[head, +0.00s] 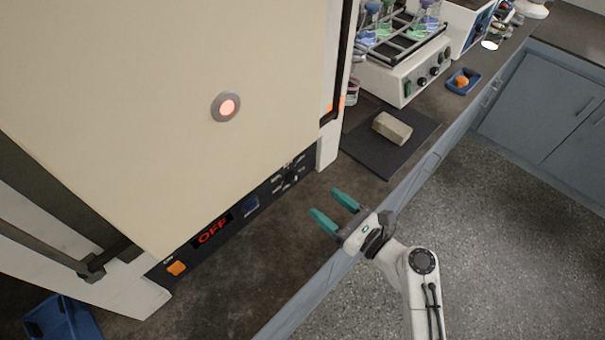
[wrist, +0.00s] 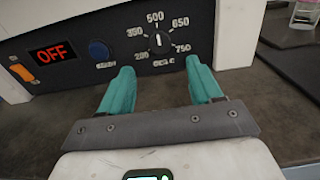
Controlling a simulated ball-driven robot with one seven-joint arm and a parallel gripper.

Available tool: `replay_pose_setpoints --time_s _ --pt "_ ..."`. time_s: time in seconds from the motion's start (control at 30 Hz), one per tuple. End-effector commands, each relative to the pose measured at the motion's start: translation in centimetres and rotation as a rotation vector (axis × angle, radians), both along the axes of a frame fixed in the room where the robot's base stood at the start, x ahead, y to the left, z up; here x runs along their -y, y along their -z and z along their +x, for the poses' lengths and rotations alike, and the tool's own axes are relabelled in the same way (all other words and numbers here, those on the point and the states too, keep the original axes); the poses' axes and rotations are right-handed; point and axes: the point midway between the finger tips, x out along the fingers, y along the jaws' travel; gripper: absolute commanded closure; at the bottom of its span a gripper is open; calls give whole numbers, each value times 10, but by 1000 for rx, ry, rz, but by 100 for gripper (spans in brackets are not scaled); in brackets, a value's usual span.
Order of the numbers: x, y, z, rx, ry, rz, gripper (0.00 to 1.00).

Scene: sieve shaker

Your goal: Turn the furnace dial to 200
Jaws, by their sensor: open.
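The furnace (head: 150,110) is a large cream cabinet with a dark control strip along its lower edge. Its black dial (wrist: 158,42) sits on that strip, ringed by the marks 200, 350, 500, 650 and 750. The dial's white line points up, toward 500. In the head view the dial (head: 291,180) is small and dark. My gripper (head: 328,204) is open and empty above the counter, in front of the dial and apart from it. In the wrist view the teal fingers (wrist: 160,66) stand to either side below the dial.
The strip also holds a red OFF display (wrist: 52,53), a blue button (wrist: 98,48) and an orange switch (wrist: 21,72). A beige block (head: 392,128) lies on a dark mat (head: 375,158). A shaker with flasks (head: 405,75) stands behind. The counter before the furnace is clear.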

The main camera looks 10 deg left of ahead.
Motion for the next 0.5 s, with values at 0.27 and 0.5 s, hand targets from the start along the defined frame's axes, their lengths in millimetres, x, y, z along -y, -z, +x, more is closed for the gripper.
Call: replay_pose_setpoints --time_s 0.27,0.5 --pt "-41 -2 31 5 -4 -2 36" --pt "-67 -1 51 6 -3 -4 36"
